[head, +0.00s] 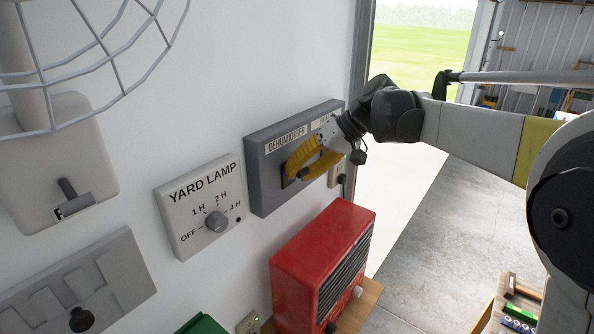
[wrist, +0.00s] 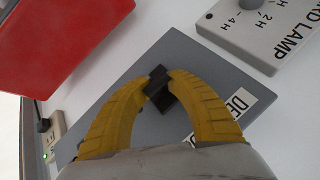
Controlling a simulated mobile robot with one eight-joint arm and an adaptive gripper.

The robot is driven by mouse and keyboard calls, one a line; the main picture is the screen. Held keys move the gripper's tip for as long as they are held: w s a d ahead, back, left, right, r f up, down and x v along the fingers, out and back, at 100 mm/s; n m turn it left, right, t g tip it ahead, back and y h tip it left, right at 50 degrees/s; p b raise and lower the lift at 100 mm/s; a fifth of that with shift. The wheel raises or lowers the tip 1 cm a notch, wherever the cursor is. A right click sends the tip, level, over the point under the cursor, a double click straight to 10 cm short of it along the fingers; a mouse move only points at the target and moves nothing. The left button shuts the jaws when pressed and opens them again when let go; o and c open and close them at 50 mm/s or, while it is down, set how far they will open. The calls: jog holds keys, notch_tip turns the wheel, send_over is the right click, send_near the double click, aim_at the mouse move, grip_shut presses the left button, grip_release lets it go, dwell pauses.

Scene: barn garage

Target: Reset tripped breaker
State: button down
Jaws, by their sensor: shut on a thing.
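A grey breaker box (head: 262,180) labelled DEHUMIDIFIER is fixed to the white wall. A second, smaller label at its right is too small to read surely. My gripper (head: 294,173) has its yellow fingers at the front of this box. In the wrist view the grey box face (wrist: 190,60) lies behind the fingers. My gripper (wrist: 159,84) is shut on a small black switch lever (wrist: 158,77), one fingertip on each side. The fingers hide part of the lever in the head view, and I cannot tell its on or off position.
A YARD LAMP timer (head: 190,185) with a knob is left of the box. A red heater (head: 322,262) stands below on a wooden shelf. An outlet with a plug (head: 343,180) is at the right. A wire fan guard (head: 95,60) is at upper left.

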jog(key=shift+d, duration=0.1)
jog(key=c, duration=1.1)
grip_release()
jog(key=shift+d, duration=0.1)
jog(key=shift+o, duration=0.9)
jog(key=shift+s+d+r, duration=0.1)
jog(key=shift+s+d, duration=0.1)
jog(key=shift+w+a, duration=0.1)
jog(key=shift+a, duration=0.15)
jog(key=v, duration=1.2)
jog(key=s+d+f+m+t+h+b, duration=0.1)
jog(key=s+f+b, duration=0.7)
jog(key=f, duration=0.9)
jog(key=s+d+f+m+t+h+b, duration=0.2)
jog(key=s+d+f+h+b, duration=0.2)
jog(key=s+f+b, duration=0.5)
jog(key=s+d+f+m+t+h+b, duration=0.2)
jog(key=s+d+f+b, duration=0.3)
jog(key=f+b, duration=1.1)
jog(key=s+f+h, duration=0.1)
jog(key=s+f, duration=0.2)
jog(key=f, duration=0.8)
jog(key=shift+s+d, duration=0.25)
jog(key=shift+d, duration=0.05)
